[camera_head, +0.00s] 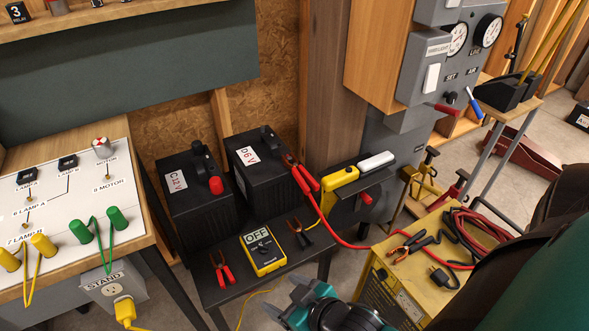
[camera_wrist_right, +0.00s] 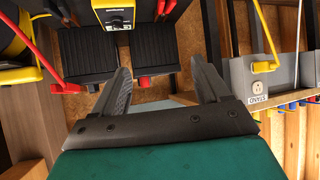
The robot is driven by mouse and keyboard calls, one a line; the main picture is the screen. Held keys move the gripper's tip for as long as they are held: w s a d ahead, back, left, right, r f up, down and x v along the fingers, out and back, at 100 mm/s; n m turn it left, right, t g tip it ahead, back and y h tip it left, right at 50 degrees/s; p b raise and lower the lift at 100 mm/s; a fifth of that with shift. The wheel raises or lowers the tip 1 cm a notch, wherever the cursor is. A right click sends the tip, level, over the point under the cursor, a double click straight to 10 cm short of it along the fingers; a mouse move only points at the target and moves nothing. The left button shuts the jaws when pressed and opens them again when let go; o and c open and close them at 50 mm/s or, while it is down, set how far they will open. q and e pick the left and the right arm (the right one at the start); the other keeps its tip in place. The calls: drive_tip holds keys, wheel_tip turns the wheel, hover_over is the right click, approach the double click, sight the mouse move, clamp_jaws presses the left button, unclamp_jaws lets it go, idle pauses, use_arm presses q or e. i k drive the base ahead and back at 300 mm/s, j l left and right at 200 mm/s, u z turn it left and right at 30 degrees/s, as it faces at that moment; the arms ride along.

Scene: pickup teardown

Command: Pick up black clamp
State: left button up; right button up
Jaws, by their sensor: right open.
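A black clamp (camera_head: 409,247) with orange-brown jaws lies on top of the yellow charger box (camera_head: 385,292) at right in the head view. Another small black clamp (camera_head: 300,234) stands on the dark table beside the yellow meter (camera_head: 264,251). My right gripper (camera_head: 290,298) is at the bottom centre of the head view, in front of the table and left of the charger box. Its jaws are open and empty in the wrist view (camera_wrist_right: 162,78), apart from both clamps. The head view's lower edge cuts it off. My left gripper is not in view.
A red clamp (camera_head: 303,176) sits at the D 6V battery (camera_head: 262,172), its red cable running to the charger box. Another red clamp (camera_head: 222,268) lies on the table (camera_head: 215,294). The C 12V battery (camera_head: 196,196) stands behind. My right arm covers the lower right.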

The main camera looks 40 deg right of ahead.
sight(405, 249)
drive_tip(key=z, duration=2.15)
